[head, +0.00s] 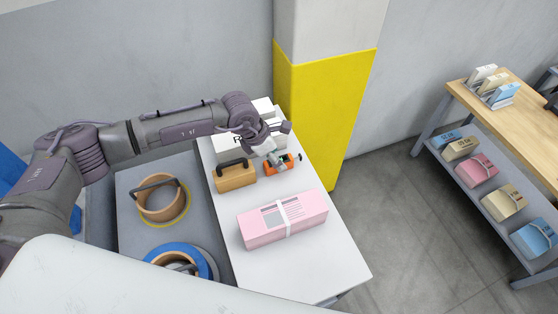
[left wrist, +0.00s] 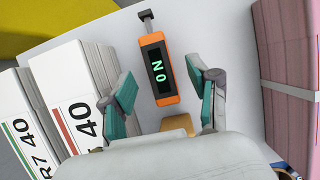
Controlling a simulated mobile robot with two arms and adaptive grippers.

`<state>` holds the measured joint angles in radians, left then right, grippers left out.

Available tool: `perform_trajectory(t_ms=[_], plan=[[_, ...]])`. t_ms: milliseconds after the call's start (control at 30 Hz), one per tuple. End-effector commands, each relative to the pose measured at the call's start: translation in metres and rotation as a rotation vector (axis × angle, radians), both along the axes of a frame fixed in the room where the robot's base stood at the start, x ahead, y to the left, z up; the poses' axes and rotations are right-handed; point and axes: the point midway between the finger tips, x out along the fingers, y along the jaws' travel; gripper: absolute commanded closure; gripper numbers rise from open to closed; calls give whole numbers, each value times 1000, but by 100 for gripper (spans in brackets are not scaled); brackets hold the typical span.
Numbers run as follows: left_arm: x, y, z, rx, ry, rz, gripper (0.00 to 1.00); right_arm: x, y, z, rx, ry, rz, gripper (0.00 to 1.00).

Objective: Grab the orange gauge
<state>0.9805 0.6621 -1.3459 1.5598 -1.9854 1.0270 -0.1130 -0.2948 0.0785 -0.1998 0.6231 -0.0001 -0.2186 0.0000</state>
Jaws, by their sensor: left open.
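The orange gauge (head: 281,165) lies on the white table (head: 300,265) in the head view, partly covered by my left gripper (head: 275,158). In the left wrist view the orange gauge (left wrist: 158,68) shows a dark display with green characters and a grey stem at its far end. My left gripper (left wrist: 165,95) is open, with its teal-padded fingers spread apart. The gauge lies between and beyond the fingertips, and I see no finger touching it. My right gripper is in neither view.
A tan block with a dark handle (head: 235,176) and a pink bundle (head: 283,219) stand on the white table near the gauge. White paper stacks (left wrist: 75,90) stand left of the gripper. A yellow-based pillar (head: 325,120) rises behind. The table's front end is clear.

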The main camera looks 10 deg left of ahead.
Motion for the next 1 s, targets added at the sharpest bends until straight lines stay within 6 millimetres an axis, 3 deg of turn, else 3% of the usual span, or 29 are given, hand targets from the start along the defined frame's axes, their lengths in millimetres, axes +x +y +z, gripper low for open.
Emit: perform_trajectory(t_ms=[33,200,467,833,1000], plan=[[1,-2,-3,0,3,1,40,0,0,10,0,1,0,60],[6,-8,-24,0,1,2,40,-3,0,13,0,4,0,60],[7,-9,-29,0,-1,0,40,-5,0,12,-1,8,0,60],[7,-9,-28,0,-1,0,98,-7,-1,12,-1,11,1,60],[8,-9,-28,-1,-2,0,100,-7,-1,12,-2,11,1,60]])
